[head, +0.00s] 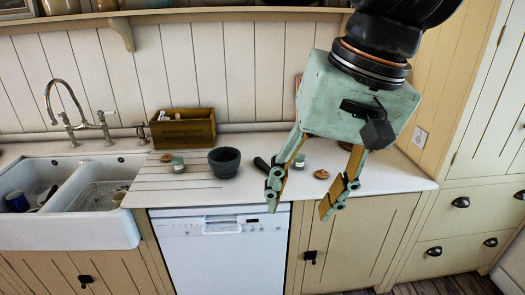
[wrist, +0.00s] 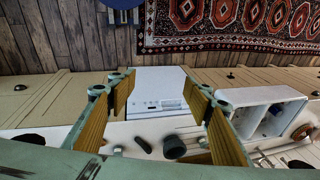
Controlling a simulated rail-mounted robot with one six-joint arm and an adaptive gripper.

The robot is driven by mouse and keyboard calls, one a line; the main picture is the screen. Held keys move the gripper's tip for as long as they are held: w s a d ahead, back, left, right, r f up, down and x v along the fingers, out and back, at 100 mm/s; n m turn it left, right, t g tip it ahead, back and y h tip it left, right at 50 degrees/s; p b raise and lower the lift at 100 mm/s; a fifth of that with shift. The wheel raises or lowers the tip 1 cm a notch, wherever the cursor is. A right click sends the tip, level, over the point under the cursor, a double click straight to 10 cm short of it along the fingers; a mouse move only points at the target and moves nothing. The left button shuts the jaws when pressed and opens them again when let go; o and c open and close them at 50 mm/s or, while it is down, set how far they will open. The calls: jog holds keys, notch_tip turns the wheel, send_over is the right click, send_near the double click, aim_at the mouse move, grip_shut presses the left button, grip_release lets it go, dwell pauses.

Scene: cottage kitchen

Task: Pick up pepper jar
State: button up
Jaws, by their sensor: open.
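Two small jars with pale labels are on the white counter. One jar (head: 178,164) stands left of the dark mortar; the other jar (head: 299,161) stands to the right, partly behind my gripper's left finger. The labels are too small to read, so I cannot tell which is the pepper jar. My gripper (head: 305,206) is open and empty, with its fingers spread and pointing down in front of the right part of the counter. In the wrist view, the fingers (wrist: 165,105) are wide apart with nothing between them, and small items lie beyond on the counter.
Round wooden lids lie near the left jar (head: 167,157) and right jar (head: 321,174). A wooden box (head: 183,128) stands behind.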

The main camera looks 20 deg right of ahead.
jog(key=w+d+f+m+y+b, duration=0.1)
jog(key=w+d+f+m+y, duration=0.2)
jog(key=w, duration=0.7)
jog(key=w+d+f+m+t+y, duration=0.1)
jog(key=w+d+f+m, duration=0.3)
jog(key=w, duration=0.7)
jog(key=w+d+f+m+y+b, duration=0.15)
jog(key=w+m, duration=0.35)
jog(key=w, duration=0.5)
jog(key=m+t+y, duration=0.2)
jog(key=m+t, duration=0.5)
jog(key=m, duration=0.5)
send_near(299, 162)
jog(key=d, duration=0.3)
jog(key=shift+s+f+h+b, duration=0.1)
jog(key=shift+s+h+b, duration=0.05)
jog(key=shift+h+b, duration=0.15)
jog(key=shift+a, duration=0.1)
jog(key=b+x, duration=0.1)
jog(key=x, duration=0.7)
jog(key=shift+a, duration=0.1)
jog(key=shift+f, duration=0.1)
jog(key=shift+w+a, duration=0.1)
jog(key=shift+w, duration=0.1)
